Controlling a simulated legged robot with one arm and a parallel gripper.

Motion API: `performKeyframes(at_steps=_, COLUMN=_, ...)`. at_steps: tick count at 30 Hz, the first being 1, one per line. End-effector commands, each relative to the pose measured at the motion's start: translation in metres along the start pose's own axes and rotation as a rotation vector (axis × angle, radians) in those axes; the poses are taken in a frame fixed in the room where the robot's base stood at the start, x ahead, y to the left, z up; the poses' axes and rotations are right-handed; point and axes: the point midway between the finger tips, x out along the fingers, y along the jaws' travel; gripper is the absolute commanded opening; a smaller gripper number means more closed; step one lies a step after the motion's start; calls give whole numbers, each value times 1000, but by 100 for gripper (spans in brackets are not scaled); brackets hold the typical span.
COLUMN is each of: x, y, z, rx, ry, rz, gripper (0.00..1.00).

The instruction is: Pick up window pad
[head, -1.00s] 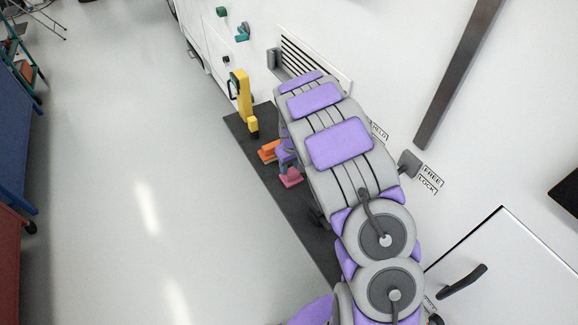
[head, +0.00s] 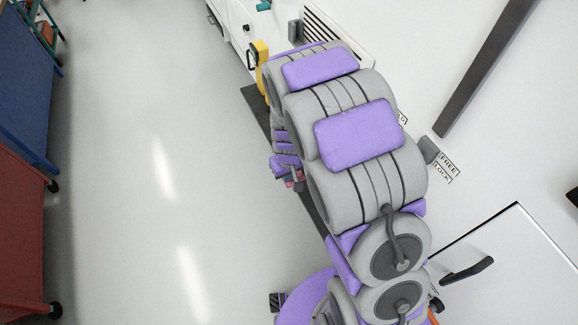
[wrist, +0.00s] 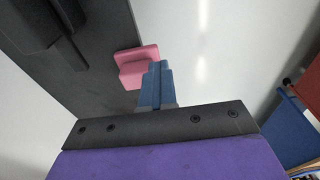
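No label shows which piece is the window pad. A pink stepped block (wrist: 138,67) lies on the dark mat in the wrist view. It shows only as a small patch in the head view (head: 291,181), partly hidden by my arm. A blue stepped piece (wrist: 155,86) stands out beyond the dark bar of my wrist and partly overlaps the pink block. I cannot tell whether the blue piece is a finger or something held, or whether it touches the pink block. My gripper (head: 296,180) is low over the mat's left edge; its opening is not clear.
The dark mat (head: 251,98) lies along the white vehicle wall. A yellow upright device (head: 260,62) stands at its far end. A teal piece (head: 264,5) is on the wall. Blue (head: 28,95) and red (head: 22,240) cabinets stand at the left. The grey floor between is clear.

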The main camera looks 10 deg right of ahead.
Motion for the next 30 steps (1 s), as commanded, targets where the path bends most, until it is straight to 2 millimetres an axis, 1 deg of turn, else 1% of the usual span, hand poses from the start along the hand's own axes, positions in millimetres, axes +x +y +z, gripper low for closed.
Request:
performKeyframes(at_steps=6, x=-1, y=-10, z=3, rx=-2, ry=1, rz=6, gripper=0)
performKeyframes(at_steps=14, x=-2, y=-11, z=2, rx=-1, ry=3, rz=8, gripper=0)
performKeyframes(at_steps=24, x=-2, y=-7, z=3, rx=0, ry=5, rz=3, gripper=33)
performKeyframes(at_steps=30, x=-2, y=-10, z=2, rx=-1, ry=4, rz=7, gripper=52)
